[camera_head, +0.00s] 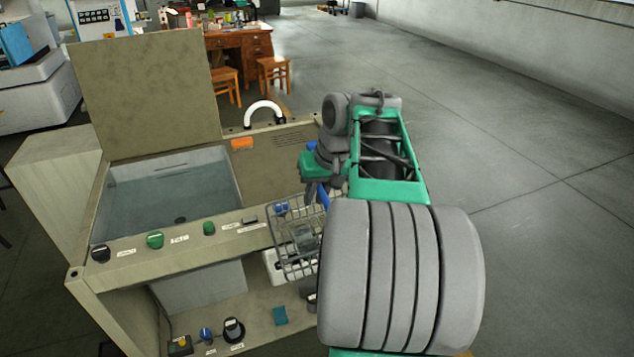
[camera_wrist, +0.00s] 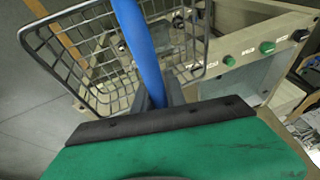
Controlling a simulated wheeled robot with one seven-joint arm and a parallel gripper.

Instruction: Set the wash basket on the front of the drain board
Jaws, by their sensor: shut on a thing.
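The wash basket (camera_head: 297,246) is grey wire mesh with a blue handle. My gripper (camera_wrist: 154,96) is shut on the blue handle (camera_wrist: 137,45), and the basket (camera_wrist: 103,94) hangs beyond it in the wrist view. In the head view my green and grey arm hides the gripper's fingertips and the basket's right side. The basket shows in front of the right part of the washer's front edge. The drain board (camera_head: 268,165) is the flat beige top to the right of the sunken tank. Its right part is hidden behind my arm.
The open tank (camera_head: 165,195) has a raised lid (camera_head: 150,90) behind it. A white curved spout (camera_head: 263,110) stands at the board's back, with an orange item (camera_head: 242,143) near it. Knobs (camera_head: 155,240) line the front. Open floor lies to the right.

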